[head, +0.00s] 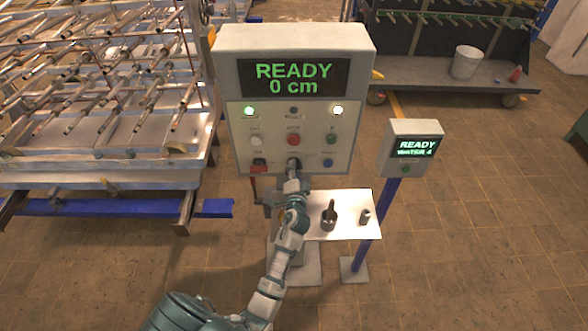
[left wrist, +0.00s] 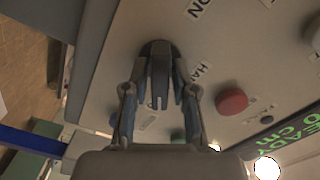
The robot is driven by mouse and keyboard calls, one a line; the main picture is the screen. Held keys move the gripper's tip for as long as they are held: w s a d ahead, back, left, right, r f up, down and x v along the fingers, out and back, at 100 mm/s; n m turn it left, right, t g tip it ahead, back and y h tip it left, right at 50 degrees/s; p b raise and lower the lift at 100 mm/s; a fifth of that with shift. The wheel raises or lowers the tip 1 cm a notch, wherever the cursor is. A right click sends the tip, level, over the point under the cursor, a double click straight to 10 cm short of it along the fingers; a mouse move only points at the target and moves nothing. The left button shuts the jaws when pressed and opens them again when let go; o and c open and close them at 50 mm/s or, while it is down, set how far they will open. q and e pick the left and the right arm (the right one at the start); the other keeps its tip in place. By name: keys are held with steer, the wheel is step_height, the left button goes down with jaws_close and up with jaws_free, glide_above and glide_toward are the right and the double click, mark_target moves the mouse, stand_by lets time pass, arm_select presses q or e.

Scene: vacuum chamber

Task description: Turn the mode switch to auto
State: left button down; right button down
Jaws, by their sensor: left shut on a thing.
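The control panel (head: 234,135) is a pale box with a green display reading "READY 0 cm". The mode switch (head: 293,160) is a dark knob in the middle of its bottom row, mostly covered by my left gripper (head: 293,176). In the left wrist view the dark switch (left wrist: 158,48) sits between the two fingers of my left gripper (left wrist: 160,92), which is shut on it. A label that seems to read "HAND" is beside the knob. Which position the switch points to cannot be told. My right gripper is not in view.
A white shelf (head: 345,228) below holds small metal parts. A smaller display box (head: 412,128) stands at right.

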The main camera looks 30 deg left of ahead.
arm_select(q)
steer(key=shift+d+r, duration=0.15)
steer(key=shift+r, duration=0.1)
steer(key=c, duration=1.1)
jaws_free()
steer(key=shift+w+f, duration=0.1)
steer(key=shift+w, duration=0.05)
steer(key=shift+d+f, duration=0.1)
steer(key=v, duration=1.2)
steer(key=shift+f, duration=0.15)
